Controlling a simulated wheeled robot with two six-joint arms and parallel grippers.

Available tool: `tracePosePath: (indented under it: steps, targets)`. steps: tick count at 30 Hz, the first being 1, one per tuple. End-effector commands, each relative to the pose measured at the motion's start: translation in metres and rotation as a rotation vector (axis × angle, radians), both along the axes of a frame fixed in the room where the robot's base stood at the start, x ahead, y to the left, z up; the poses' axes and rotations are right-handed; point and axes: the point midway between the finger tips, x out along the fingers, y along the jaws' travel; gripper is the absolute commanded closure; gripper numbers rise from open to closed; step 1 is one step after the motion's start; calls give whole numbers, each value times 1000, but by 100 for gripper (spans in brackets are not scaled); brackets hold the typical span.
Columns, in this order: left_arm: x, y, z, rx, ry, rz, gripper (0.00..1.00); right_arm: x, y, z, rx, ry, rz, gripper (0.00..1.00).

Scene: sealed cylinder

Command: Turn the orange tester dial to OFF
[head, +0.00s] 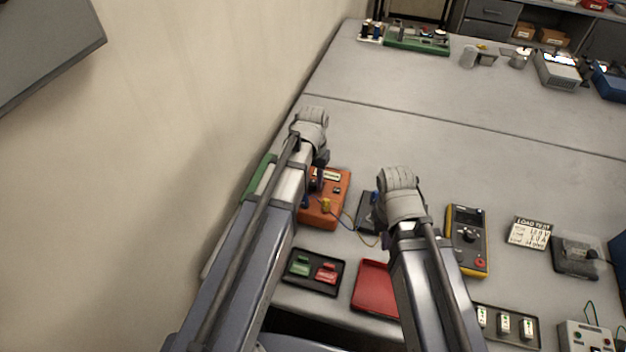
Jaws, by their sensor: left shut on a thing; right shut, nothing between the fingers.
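The orange tester (333,212) lies on the bench just right of my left forearm, partly covered by it. It has a pale label strip at its far end and a yellow plug with a wire near its close end. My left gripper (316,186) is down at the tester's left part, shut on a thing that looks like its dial. The dial and its pointer are hidden behind my arm, so its setting cannot be read. My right gripper (406,232) is shut and empty, above the bench between the tester and a yellow multimeter (466,241).
A black tray (291,279) with green and red pieces and a red tray (374,288) lie at the close edge. A dark small device (367,213) sits right of the tester. A LOAD TEST card (530,233) stands at the right.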

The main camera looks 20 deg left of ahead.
Motion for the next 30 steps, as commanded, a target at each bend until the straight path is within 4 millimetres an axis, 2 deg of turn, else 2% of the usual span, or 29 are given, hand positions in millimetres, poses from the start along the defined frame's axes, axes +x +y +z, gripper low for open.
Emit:
tracePosePath:
  steps: [15, 30]
  targets:
    - [0, 0, 0, 0, 0, 423, 100, 0, 0, 0, 0, 0, 0, 100]
    - [0, 0, 0, 0, 1, 585, 100, 0, 0, 0, 0, 0, 0, 100]
